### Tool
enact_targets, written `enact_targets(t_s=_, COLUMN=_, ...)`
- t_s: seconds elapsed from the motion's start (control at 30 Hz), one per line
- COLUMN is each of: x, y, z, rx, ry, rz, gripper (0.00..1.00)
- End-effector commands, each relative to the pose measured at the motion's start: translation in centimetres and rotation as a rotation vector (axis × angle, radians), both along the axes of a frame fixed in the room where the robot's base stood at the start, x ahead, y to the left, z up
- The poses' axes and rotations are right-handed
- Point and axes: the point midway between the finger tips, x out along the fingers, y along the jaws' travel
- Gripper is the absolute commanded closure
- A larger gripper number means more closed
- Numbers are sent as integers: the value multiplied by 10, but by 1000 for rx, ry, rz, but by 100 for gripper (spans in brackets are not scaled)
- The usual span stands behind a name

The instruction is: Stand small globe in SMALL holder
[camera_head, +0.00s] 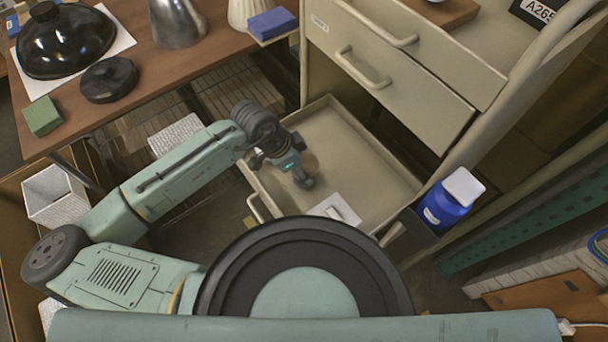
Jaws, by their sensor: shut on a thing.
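My gripper (303,182) reaches down into the open bottom drawer (350,145) of the beige cabinet. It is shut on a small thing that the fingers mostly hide. A small brownish patch (311,160) shows beside the fingers and seems to be part of the small globe. A white card (336,207) lies at the drawer's near side, with a small pale upright piece on it. I cannot tell whether that piece is the small holder, and I can read no label there.
Two closed drawers (395,70) sit above the open one. A blue bottle (443,206) stands at the cabinet's right side. The brown table (125,110) at left holds a black dome (65,42), a black disc (108,80) and a green block (42,116). The drawer's right half is clear.

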Motion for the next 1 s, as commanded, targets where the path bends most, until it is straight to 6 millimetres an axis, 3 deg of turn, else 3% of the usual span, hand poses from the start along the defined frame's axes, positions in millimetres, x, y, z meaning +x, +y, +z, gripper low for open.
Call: enact_targets(t_s=1.0, x=0, y=0, z=-12, rx=-1, ry=0, rz=0, gripper=68)
